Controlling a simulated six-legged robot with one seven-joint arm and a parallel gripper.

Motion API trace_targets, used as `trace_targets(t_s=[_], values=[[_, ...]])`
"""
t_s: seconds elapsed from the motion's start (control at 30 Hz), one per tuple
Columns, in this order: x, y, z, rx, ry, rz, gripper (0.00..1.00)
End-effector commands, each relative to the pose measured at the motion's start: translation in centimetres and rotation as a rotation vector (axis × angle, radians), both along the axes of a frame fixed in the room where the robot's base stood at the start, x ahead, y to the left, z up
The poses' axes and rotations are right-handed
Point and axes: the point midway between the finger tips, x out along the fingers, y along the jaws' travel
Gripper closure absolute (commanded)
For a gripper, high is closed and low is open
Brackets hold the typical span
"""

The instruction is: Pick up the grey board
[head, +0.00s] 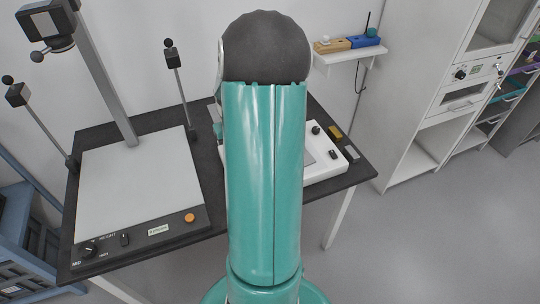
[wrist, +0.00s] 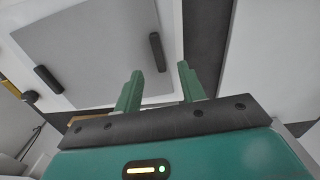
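A flat grey board (wrist: 100,45) with two black bar-shaped pieces at its edges lies on a white surface in the wrist view. In the head view, what looks like the same board (head: 309,157) shows only as a sliver on a white box; my arm hides the rest. My gripper (wrist: 160,82) has its two green fingers apart with nothing between them. In the wrist view the fingers are below and right of the board's middle; I cannot tell their height above it. My arm hides the gripper in the head view.
The white box (head: 330,168) stands on a dark table (head: 358,172). At left is a copy stand with a light grey base (head: 140,185), a column (head: 105,75) and lamp arms. A wall shelf (head: 345,54) holds small blocks. White cabinets (head: 420,130) stand right; floor between is clear.

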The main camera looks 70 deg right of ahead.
Motion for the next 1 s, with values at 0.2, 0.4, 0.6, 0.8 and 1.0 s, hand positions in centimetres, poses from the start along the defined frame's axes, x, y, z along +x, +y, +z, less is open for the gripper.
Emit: trace_targets(t_s=[0.2,0.4,0.6,0.8,1.0], values=[[0.0,0.0,-2.0,0.001,-0.001,-0.001,0.6],[-0.1,-0.3,-4.7,0.004,0.0,-0.001,0.6],[-0.1,-0.4,-6.8,0.0,0.0,0.001,0.6],[-0.1,-0.4,-6.9,-0.001,-0.001,0.0,0.6],[-0.1,-0.4,-6.9,-0.001,-0.001,0.0,0.93]])
